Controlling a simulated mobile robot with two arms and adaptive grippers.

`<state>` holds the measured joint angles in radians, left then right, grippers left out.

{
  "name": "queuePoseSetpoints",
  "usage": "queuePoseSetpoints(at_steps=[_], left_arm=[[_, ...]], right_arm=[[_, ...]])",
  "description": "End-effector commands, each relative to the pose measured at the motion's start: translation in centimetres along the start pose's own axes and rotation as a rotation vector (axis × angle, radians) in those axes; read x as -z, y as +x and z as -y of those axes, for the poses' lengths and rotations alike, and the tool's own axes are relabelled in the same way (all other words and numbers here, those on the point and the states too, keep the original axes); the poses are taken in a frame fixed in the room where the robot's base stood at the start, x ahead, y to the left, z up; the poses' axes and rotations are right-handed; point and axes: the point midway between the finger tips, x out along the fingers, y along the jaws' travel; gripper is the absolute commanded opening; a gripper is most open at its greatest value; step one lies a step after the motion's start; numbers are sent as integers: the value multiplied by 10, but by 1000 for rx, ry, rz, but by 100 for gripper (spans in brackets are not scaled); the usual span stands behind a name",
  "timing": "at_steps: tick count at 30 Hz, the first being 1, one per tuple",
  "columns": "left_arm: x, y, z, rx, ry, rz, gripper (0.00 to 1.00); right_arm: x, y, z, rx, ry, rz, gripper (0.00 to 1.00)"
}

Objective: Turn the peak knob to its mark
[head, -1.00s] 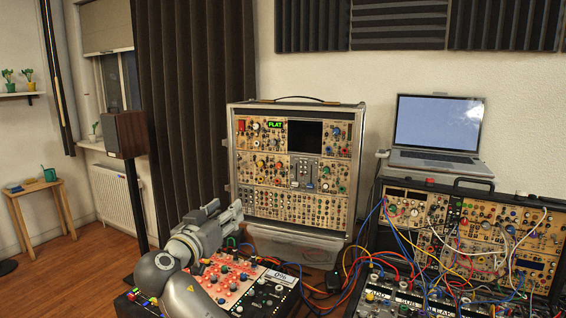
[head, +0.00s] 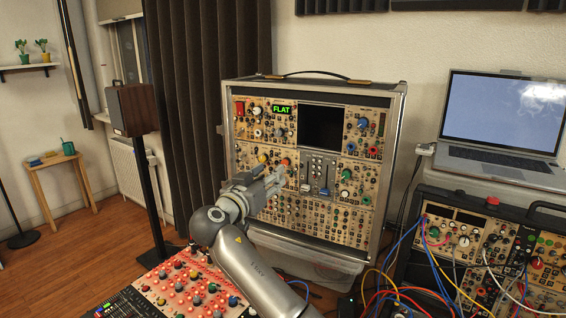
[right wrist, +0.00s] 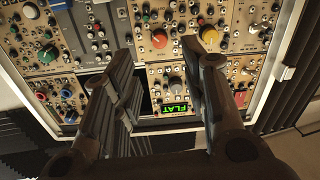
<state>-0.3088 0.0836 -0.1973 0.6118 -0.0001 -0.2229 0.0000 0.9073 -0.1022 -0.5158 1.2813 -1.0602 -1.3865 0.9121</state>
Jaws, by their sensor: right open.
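The upright synth case (head: 398,130) stands at centre, its panel full of knobs. A green display (head: 282,110) in its upper left reads FLAT; it also shows upside down in the right wrist view (right wrist: 176,108). I cannot read a peak label or its mark. A yellow knob (head: 262,158) and an orange knob (head: 285,162) sit below the display. In the right wrist view the yellow knob (right wrist: 209,36) and orange knob (right wrist: 158,38) lie beyond the fingers. My right gripper (head: 277,180) is open and empty before the panel's left half, covering some lower modules. My left gripper is not in view.
A red control panel (head: 185,285) lies low in front. At right, a laptop (head: 500,120) stands over a second synth case (head: 470,240) with loose patch cables. A speaker (head: 132,108) on a stand is at left. A clear bin (head: 310,260) is under the upright case.

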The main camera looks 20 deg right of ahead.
Motion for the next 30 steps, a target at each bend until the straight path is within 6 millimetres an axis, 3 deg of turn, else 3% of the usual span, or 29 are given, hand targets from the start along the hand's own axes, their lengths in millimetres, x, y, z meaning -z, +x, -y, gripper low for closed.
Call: queuePoseSetpoints(at_steps=[6, 12, 25, 30], left_arm=[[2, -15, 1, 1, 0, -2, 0], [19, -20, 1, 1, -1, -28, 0], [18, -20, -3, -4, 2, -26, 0], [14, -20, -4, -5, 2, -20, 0]], right_arm=[[3, 46, -2, -4, -3, 0, 40], [2, 69, -1, -2, -1, 0, 40], [0, 77, 0, 0, 1, 0, 40], [0, 77, 0, 0, 1, 0, 18]])
